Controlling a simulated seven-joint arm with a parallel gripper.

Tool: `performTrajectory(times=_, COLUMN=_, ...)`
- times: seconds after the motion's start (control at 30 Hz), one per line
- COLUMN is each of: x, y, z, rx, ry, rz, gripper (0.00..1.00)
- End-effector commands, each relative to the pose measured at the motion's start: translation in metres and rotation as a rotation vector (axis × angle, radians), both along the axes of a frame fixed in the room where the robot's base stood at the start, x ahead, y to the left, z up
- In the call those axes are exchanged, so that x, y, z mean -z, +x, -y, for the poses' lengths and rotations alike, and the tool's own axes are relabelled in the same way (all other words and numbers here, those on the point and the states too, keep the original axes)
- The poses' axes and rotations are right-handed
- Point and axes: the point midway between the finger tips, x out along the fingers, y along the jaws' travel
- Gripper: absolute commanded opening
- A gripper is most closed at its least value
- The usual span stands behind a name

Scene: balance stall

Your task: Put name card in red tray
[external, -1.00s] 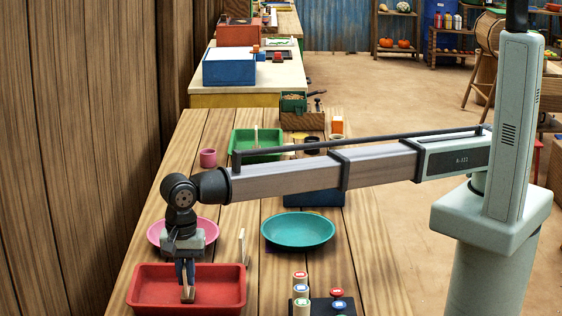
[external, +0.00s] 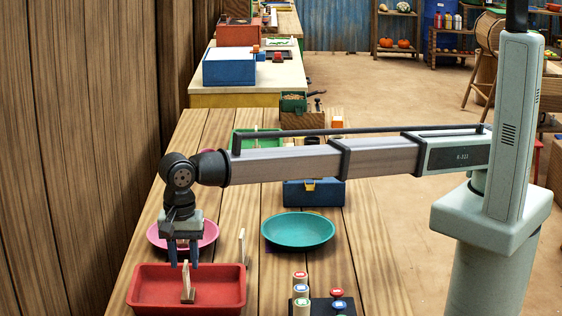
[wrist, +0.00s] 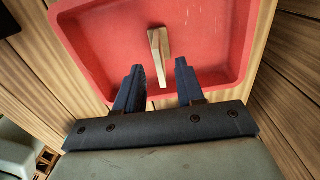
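The name card (external: 187,283) is a small, thin, pale wooden piece standing upright inside the red tray (external: 216,292). In the wrist view the card (wrist: 160,55) stands on the tray floor, with the red tray wall (wrist: 90,62) around it. My gripper (external: 182,264) is above the card, with its fingers pointing down and apart. In the wrist view my gripper (wrist: 159,72) is open, with nothing held between the fingertips, and the card lies just beyond them.
A similar pale upright piece (external: 242,246) stands behind the tray's right side. A pink dish (external: 208,232) and a teal dish (external: 298,230) are behind. Coloured-top weights (external: 301,291) stand on a dark block to the right. A blue box (external: 318,193) sits further back.

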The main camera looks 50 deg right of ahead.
Motion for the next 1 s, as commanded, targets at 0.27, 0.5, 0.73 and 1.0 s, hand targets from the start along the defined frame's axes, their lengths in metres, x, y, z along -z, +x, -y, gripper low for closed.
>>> performTrajectory(times=0.27, x=-0.050, y=0.000, z=-0.001, rx=0.000, ry=0.000, rz=0.000, gripper=0.38)
performTrajectory(times=0.5, x=-0.072, y=0.000, z=0.000, rx=0.000, ry=-0.001, rz=-0.001, gripper=0.38)
performTrajectory(times=0.73, x=-0.076, y=0.000, z=0.000, rx=0.000, ry=-0.001, rz=0.000, gripper=0.38)
performTrajectory(times=1.0, x=-0.075, y=0.000, z=0.000, rx=0.000, ry=-0.001, rz=-0.001, gripper=0.38)
